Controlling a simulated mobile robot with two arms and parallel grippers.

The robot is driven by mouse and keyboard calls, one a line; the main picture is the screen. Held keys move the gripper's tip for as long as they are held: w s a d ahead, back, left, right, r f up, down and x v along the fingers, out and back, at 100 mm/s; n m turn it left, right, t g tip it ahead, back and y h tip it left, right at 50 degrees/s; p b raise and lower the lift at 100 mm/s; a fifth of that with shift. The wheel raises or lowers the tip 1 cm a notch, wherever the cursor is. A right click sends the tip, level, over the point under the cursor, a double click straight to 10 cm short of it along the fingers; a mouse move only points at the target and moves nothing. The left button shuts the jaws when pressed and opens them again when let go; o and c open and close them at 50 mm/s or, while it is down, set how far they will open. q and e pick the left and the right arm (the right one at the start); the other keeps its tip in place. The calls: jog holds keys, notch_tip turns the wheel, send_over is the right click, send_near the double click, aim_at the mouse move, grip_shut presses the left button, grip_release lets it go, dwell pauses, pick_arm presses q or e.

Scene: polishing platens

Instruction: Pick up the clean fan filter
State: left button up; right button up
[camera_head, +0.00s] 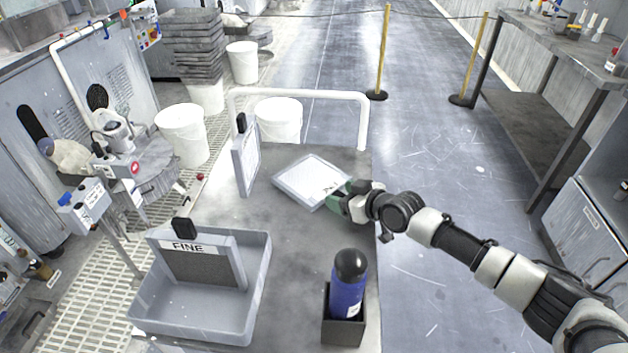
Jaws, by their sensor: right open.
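A flat white framed panel, which looks like the clean fan filter (308,178), lies on the grey cart top (290,235) near its far side. It has small dark marks or print near its right corner. My right gripper (340,202) is open at the panel's right front corner, with its green fingers close to the edge. I cannot tell whether they touch it or straddle it. My left gripper is not in view.
A grey bin (257,290) holds a panel labelled FINE (205,262). Another framed panel (246,163) stands upright left of the filter. A blue bottle (347,295) sits in a black holder (343,335) at the front. A white rail (300,93) bounds the cart's far end.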

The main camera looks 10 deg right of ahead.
jog(key=shift+s+a+f, duration=0.1)
jog(key=shift+f, duration=0.25)
